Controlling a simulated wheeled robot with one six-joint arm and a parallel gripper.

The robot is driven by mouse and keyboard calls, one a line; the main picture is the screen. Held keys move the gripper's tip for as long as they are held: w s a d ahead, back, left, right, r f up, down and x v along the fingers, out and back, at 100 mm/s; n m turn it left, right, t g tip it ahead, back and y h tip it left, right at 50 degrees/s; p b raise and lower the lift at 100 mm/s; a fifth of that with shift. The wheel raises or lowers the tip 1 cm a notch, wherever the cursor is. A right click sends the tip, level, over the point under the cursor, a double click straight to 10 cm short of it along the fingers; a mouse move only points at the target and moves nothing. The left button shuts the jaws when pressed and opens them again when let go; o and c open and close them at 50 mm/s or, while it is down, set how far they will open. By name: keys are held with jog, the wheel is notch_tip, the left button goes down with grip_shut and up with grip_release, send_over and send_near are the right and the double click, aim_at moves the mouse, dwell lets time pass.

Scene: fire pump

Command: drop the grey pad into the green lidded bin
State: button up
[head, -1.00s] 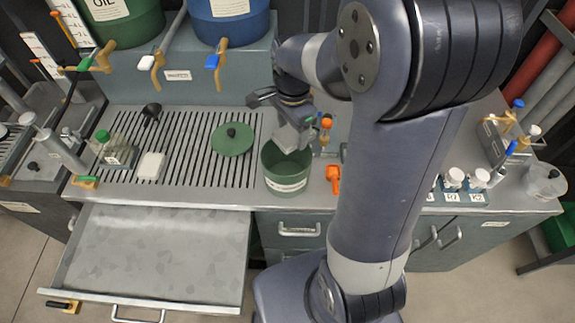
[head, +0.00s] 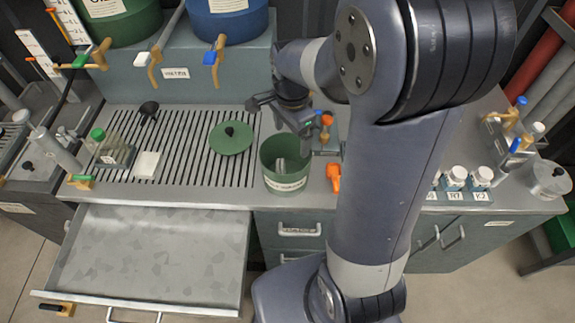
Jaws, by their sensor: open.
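The green bin (head: 285,184) stands open at the counter's front edge, left of my arm.
A white block (head: 147,165) and a green-capped bottle (head: 109,148) are on the left of the counter. An orange-handled item (head: 333,177) lies right of the bin. An open metal drawer (head: 150,262) juts out in front.

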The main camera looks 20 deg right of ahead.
jog(key=shift+r, duration=0.1)
notch_tip(320, 180, up, 11)
jog(key=b, duration=0.1)
dwell(0.4)
jog(key=shift+f, duration=0.2)
notch_tip(320, 180, down, 7)
jog(key=p, duration=0.3)
dwell(0.5)
